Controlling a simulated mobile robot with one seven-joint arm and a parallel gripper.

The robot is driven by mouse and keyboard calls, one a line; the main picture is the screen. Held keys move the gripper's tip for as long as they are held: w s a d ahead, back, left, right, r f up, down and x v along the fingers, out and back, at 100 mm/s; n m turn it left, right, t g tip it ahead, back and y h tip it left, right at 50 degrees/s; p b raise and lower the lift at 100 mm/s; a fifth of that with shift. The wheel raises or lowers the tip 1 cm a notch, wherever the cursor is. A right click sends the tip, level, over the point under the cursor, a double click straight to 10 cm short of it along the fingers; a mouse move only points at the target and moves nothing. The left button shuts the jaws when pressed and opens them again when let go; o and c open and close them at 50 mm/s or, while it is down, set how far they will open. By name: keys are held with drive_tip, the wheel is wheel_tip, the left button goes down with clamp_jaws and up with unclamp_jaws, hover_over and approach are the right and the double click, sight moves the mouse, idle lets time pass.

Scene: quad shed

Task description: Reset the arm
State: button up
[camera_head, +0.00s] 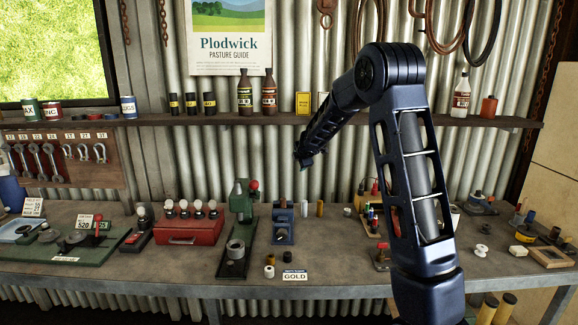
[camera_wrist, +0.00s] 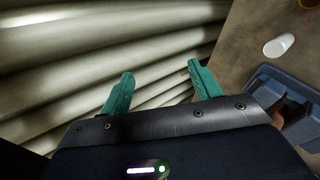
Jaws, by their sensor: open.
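My gripper shows in the wrist view (camera_wrist: 160,90) with its two teal fingers spread apart and nothing between them. Behind the fingers are the corrugated metal wall and, at right, part of the bench top. In the head view my arm rises at the right, bends at the elbow and reaches down and left toward the wall. Its end (camera_head: 303,160) hangs in the air above the back of the workbench (camera_head: 340,262), below the shelf; the fingers are too small to make out there.
Below my arm's end stand a green press (camera_head: 240,215) and a blue device (camera_head: 283,222). A red box (camera_head: 190,230) with several white-topped knobs is at left. A shelf (camera_head: 220,127) with bottles and tins runs along the wall.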

drive_tip(key=s+d+r+m+g+h, duration=0.1)
drive_tip(key=s+d+r+m, duration=0.3)
drive_tip(key=s+d, duration=0.35)
drive_tip(key=s+d+r+m+h, duration=0.2)
drive_tip(key=s+d+r+m, duration=0.25)
drive_tip(key=s+d, duration=0.3)
drive_tip(key=s+d+r+m+g+h, duration=0.1)
drive_tip(key=s+d+r+m, duration=0.2)
drive_tip(key=s+d+m, duration=0.45)
drive_tip(key=s+f+m+g+y, duration=0.1)
drive_tip(key=s+f+m, duration=0.1)
drive_tip(key=s, duration=1.4)
drive_tip(key=s+f+m+g+y, duration=0.1)
drive_tip(key=s+m, duration=0.3)
drive_tip(key=s, duration=1.1)
drive_tip(key=shift+s+d+f+g, duration=0.3)
drive_tip(key=shift+s+f+g, duration=0.05)
drive_tip(key=shift+f+g, duration=0.5)
